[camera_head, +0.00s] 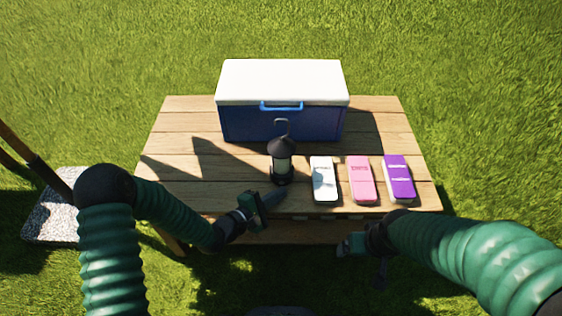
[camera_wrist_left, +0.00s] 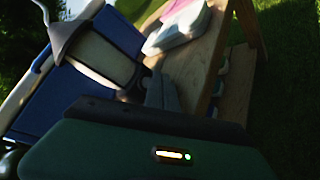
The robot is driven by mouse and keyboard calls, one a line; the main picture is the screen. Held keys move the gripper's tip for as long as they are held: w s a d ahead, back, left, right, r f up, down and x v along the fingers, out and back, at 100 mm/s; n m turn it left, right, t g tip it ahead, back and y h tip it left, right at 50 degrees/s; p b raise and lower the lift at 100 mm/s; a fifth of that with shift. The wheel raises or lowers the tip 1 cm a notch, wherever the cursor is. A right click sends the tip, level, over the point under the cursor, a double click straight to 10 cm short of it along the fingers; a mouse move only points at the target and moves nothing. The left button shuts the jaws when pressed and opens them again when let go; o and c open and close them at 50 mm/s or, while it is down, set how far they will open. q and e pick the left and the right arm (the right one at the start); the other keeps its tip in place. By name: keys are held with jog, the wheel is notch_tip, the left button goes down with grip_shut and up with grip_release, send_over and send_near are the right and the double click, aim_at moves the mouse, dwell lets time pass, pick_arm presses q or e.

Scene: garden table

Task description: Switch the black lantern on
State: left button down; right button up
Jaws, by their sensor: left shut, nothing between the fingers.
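The black lantern (camera_head: 282,163) stands upright on the wooden table (camera_head: 190,165), near its front edge, with its hook handle raised. Its pale panel shows no clear glow. My left gripper (camera_head: 273,197) is shut and empty, just in front of the lantern's base at the left. In the left wrist view the lantern (camera_wrist_left: 100,52) looms large and tilted, and the shut fingers (camera_wrist_left: 160,92) point at its lower part. I cannot tell whether they touch it. No switch can be made out. My right gripper (camera_head: 352,244) is in front of the table's edge, its jaws unclear.
A blue cooler (camera_head: 240,125) with a white lid stands behind the lantern. White (camera_head: 323,180), pink (camera_head: 361,180) and purple (camera_head: 399,178) packages lie in a row to its right. The table's left part is clear. A speckled slab (camera_head: 50,215) lies on the grass at left.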

aim_at(278, 213)
dwell(0.3)
pick_arm(q)
jog(key=shift+w+r+p, duration=0.15)
jog(key=shift+w+p, duration=0.15)
jog(key=shift+w, duration=0.15)
jog(key=shift+w, duration=0.1)
dwell(0.3)
jog(key=shift+s+p, duration=0.5)
jog(key=shift+s, duration=0.1)
jog(key=shift+s+p, duration=0.8)
jog(key=shift+s, duration=2.2)
